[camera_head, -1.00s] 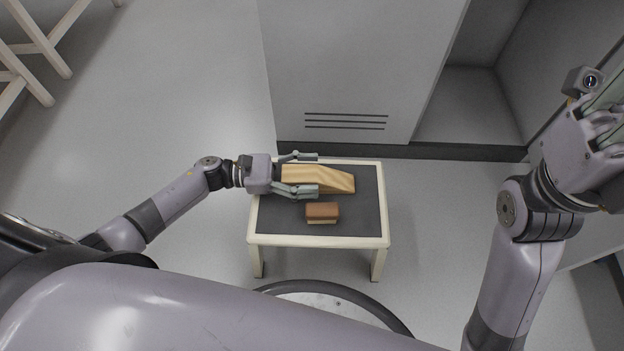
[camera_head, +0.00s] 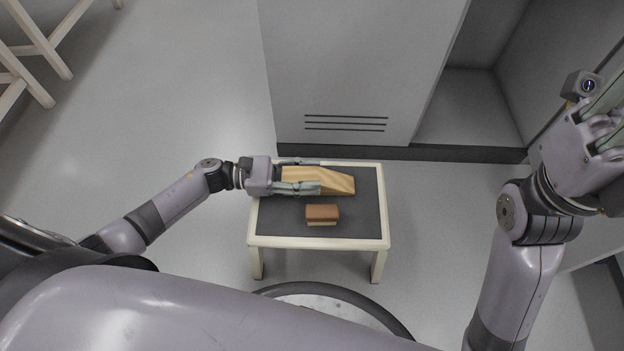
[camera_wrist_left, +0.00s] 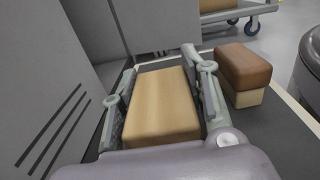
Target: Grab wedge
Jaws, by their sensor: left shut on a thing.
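The wedge (camera_head: 325,179) is a light wooden block with a sloping right end, lying on the dark top of a small table. My left gripper (camera_head: 306,175) comes in from the left with a finger along each long side of it, shut on the wedge. In the left wrist view the wedge (camera_wrist_left: 160,102) sits between the two fingers (camera_wrist_left: 160,95). My right gripper (camera_head: 600,115) is at the upper right, away from the table; its fingers run into the picture's edge and their opening cannot be told.
A brown block with a pale base (camera_head: 322,214) lies on the table in front of the wedge. The small table (camera_head: 300,241) has a cream rim. A grey cabinet (camera_head: 360,70) stands right behind it. The table's front right is clear.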

